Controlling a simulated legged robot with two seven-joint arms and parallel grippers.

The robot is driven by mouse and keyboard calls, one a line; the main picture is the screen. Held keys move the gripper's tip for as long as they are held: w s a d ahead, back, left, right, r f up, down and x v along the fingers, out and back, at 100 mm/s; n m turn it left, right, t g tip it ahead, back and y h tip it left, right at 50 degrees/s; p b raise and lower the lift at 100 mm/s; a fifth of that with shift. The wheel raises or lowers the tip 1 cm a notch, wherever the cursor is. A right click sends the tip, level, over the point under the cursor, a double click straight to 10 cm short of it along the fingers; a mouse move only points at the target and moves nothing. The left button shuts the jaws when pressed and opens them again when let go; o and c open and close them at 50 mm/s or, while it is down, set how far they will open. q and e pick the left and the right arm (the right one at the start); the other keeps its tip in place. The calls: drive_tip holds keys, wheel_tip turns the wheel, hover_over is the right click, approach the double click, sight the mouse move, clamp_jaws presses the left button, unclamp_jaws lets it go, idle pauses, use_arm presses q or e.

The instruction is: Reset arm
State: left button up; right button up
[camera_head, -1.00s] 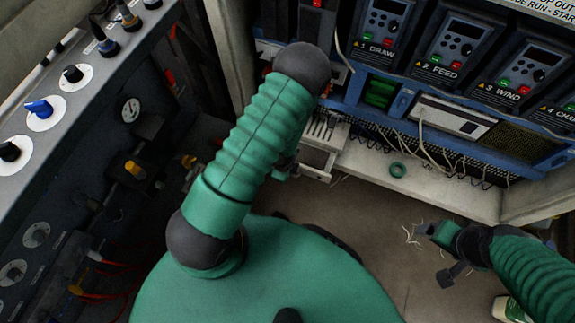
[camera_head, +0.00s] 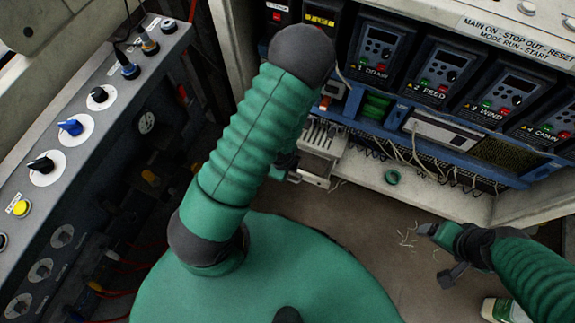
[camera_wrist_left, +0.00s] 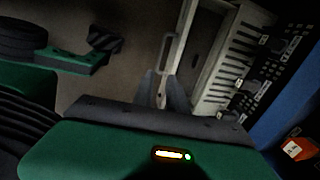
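My left arm (camera_head: 255,140) is green and ribbed and stands in the middle of the head view. Its gripper (camera_head: 287,167) is mostly hidden behind the arm, beside a grey slotted metal unit (camera_head: 322,138). In the left wrist view, the left gripper's two dark fingertips (camera_wrist_left: 163,88) stand apart. A pale looped handle (camera_wrist_left: 167,55) shows between and beyond them; contact is unclear. The slotted unit (camera_wrist_left: 226,70) is to their right. My right gripper (camera_head: 437,254) is low at the right of the head view, its fingers apart and empty above the brown floor.
A control panel (camera_head: 85,120) with knobs stands at the left. A cabinet (camera_head: 440,75) with labelled drive units is at the back right. Pale thread scraps (camera_head: 406,236) lie near the right gripper.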

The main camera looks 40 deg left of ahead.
use_arm(q)
drive_tip(key=shift+s+r+p, duration=0.2)
drive_tip(key=shift+r+p, duration=0.05)
drive_tip(key=shift+r, duration=0.65)
drive_tip(key=shift+s+r+p, duration=0.15)
drive_tip(key=shift+r+p, duration=0.05)
drive_tip(key=shift+r, duration=0.7)
